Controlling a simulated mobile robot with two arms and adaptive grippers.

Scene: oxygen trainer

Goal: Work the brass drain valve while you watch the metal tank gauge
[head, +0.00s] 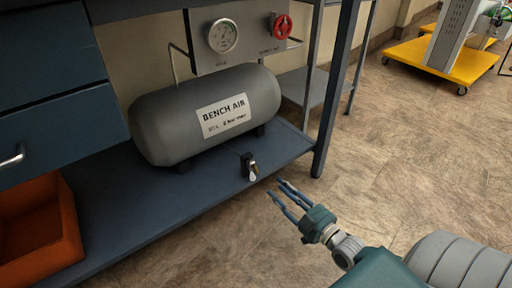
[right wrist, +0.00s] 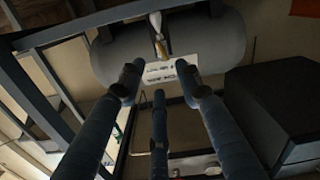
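The grey tank (head: 205,110) marked BENCH AIR lies on the blue lower shelf. The round metal tank gauge (head: 222,36) is on the panel above it; its needle is too small to read. The drain valve (head: 250,167) sticks out low at the front of the tank, with a pale tip. In the right wrist view the brass valve (right wrist: 161,46) shows beyond the fingers, against the tank (right wrist: 215,45). My right gripper (head: 284,190) is open and empty, its three fingers spread, a little right of and below the valve, apart from it. My left gripper is out of view.
A red handwheel (head: 281,26) is on the panel right of the gauge. A blue shelf post (head: 336,90) stands right of the valve. An orange bin (head: 40,235) and blue drawers (head: 55,120) are at the left.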

